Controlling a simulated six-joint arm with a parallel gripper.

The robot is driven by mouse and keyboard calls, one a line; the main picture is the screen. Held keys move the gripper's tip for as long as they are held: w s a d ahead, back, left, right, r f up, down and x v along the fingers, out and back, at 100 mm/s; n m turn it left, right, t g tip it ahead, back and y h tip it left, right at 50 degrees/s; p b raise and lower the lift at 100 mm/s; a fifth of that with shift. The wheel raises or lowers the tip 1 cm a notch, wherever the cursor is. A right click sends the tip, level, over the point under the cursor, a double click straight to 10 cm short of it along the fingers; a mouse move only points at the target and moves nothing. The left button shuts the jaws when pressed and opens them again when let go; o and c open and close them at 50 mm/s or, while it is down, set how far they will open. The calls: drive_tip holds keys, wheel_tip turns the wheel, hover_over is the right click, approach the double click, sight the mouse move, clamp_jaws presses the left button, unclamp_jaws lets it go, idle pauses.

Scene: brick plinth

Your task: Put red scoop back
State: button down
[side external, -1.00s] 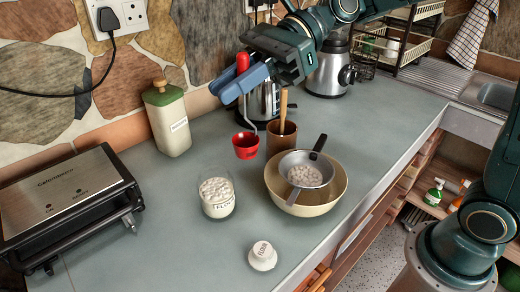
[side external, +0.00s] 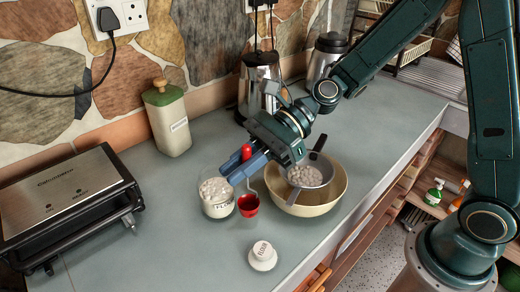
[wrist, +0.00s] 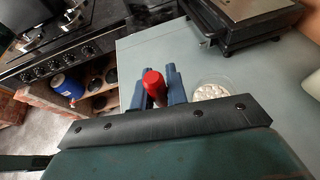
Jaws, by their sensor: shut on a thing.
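My gripper (side external: 236,166) has blue fingers shut on the red scoop's handle. The red scoop (side external: 248,204) hangs below with its cup downward, right beside the flour jar (side external: 219,209); I cannot tell whether the cup touches the counter. In the wrist view the scoop's red handle (wrist: 153,84) stands between the fingers (wrist: 155,92), and its cup is hidden. The glass flour jar is open, filled with white contents, and also shows in the wrist view (wrist: 211,92). Its white lid (side external: 262,257) lies on the counter in front.
A cream bowl (side external: 338,188) with a metal sieve (side external: 314,176) stands right of the scoop. A grill (side external: 66,205) is at left, a green-topped canister (side external: 168,120) and a kettle (side external: 258,82) at the back. The front-left counter is clear.

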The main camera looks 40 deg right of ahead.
sight(241, 206)
drive_tip(key=shift+f, duration=0.65)
drive_tip(key=shift+f, duration=1.95)
drive_tip(key=c, duration=1.4)
unclamp_jaws()
drive_tip(key=shift+r, duration=0.2)
drive_tip(key=shift+v, duration=6.05)
drive_tip(key=shift+f, duration=0.1)
